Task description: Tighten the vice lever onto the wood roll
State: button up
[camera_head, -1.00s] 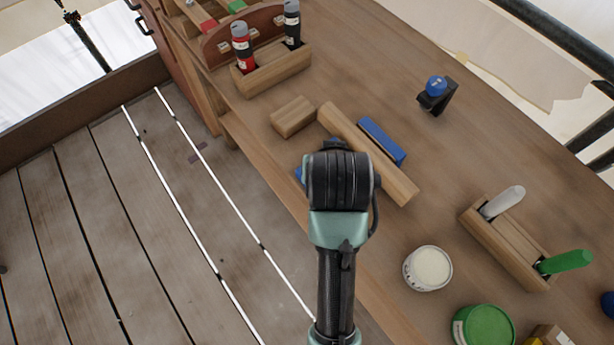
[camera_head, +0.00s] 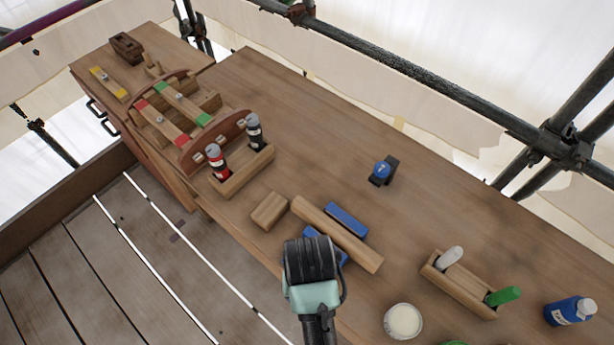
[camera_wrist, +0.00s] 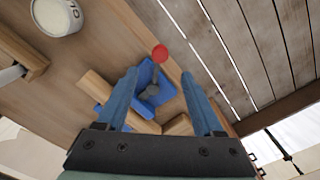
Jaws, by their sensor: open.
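The blue vice (camera_head: 346,218) is on the workbench, with the wood roll (camera_head: 345,240) lying between its blue jaws. My arm covers part of the vice in the head view. In the wrist view, the vice lever (camera_wrist: 160,55) has a red knob and a grey shank over the blue vice body (camera_wrist: 165,92). The wood roll (camera_wrist: 98,88) passes partly behind my left finger. My gripper (camera_wrist: 160,75) is open, its two blue fingers on either side of the lever in the picture. No contact with the lever shows. The fingers are hidden in the head view.
A wooden block (camera_head: 270,211) lies beside the roll. A rack with red and black bottles (camera_head: 240,175) stands behind it. A white tin (camera_head: 403,321), a tool holder (camera_head: 458,285) and a small black and blue item (camera_head: 383,170) stand to the right. The bench's far middle is clear.

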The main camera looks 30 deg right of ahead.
notch_tip(320, 180, down, 11)
jog(key=shift+r+p, duration=0.1)
jog(key=shift+p, duration=0.25)
grip_shut()
dwell(0.3)
dwell(1.1)
